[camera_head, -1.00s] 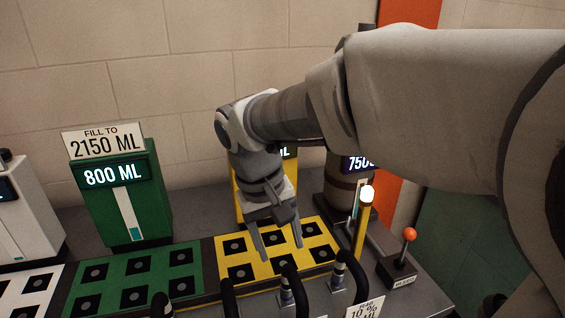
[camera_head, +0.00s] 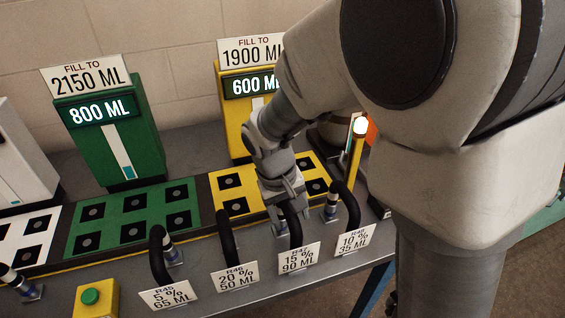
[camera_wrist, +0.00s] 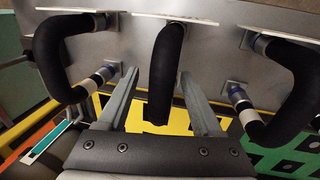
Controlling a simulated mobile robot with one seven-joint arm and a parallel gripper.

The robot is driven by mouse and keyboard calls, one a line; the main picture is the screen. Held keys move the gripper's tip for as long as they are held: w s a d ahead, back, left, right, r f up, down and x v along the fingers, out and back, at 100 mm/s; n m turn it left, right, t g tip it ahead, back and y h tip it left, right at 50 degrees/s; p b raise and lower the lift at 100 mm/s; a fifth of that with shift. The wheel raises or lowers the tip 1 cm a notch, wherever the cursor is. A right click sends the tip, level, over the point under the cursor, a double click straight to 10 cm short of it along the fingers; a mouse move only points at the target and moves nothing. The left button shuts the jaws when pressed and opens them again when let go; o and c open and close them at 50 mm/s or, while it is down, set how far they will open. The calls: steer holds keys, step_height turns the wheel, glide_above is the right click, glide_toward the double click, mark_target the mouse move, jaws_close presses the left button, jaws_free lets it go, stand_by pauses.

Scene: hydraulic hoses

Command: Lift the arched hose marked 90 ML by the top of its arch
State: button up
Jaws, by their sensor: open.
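The black arched hose marked 90 ML (camera_head: 296,229) stands at the front of the bench, behind its white card (camera_head: 299,259) reading 15 %, 90 ML. My gripper (camera_head: 285,211) is at its arch in the head view, partly covering it. In the wrist view my gripper (camera_wrist: 158,78) is open, with one finger on each side of the middle black hose (camera_wrist: 166,70). That hose lines up between the fingers with a gap on both sides. I cannot tell how far the fingertips reach past the arch.
Similar hoses stand on either side: 50 ML (camera_head: 227,237) and 65 ML (camera_head: 158,255) to the left, 35 ML (camera_head: 350,203) to the right. Yellow (camera_head: 236,197) and green (camera_head: 133,219) socket panels lie behind.

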step_height(320, 180, down, 2)
steer(key=shift+d, duration=0.15)
steer(key=shift+c, duration=0.2)
jaws_close()
steer(key=shift+r, duration=0.1)
stand_by(1.1)
